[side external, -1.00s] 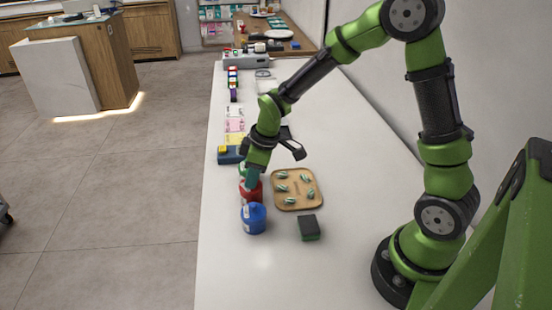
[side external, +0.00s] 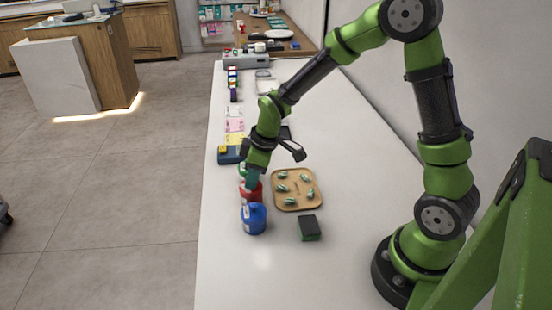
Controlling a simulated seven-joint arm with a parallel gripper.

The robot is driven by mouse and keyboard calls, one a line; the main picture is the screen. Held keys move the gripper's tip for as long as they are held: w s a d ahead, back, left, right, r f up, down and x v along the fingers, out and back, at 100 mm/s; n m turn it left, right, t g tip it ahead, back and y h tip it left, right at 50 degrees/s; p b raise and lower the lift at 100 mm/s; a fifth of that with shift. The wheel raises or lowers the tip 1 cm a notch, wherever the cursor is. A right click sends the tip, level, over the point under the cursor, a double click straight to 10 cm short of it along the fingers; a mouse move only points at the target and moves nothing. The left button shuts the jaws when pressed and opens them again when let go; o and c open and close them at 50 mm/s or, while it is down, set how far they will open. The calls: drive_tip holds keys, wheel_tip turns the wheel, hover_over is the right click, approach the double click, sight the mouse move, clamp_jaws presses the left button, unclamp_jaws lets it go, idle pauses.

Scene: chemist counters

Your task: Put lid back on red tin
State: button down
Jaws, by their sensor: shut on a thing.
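The red tin (side external: 250,195) stands on the white counter, between a blue tin (side external: 253,219) in front and a green tin (side external: 242,170) behind, which is mostly hidden. My gripper (side external: 252,183) points down right over the red tin's top. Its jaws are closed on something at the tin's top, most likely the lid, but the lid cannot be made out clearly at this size. Whether the held thing touches the tin's rim cannot be told from this view.
A wooden tray (side external: 310,204) with several small green-striped items lies right of the tins. A black-and-green sponge (side external: 309,228) lies in front of it. A blue box with a yellow top (side external: 229,155) stands behind the tins. The counter's front is clear.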

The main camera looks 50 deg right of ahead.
idle(0.4)
drive_tip(key=c, duration=0.5)
unclamp_jaws()
drive_tip(key=shift+r, duration=0.1)
drive_tip(key=shift+r, duration=3.45)
drive_tip(key=shift+c, duration=0.4)
clamp_jaws()
drive_tip(key=shift+f, duration=0.25)
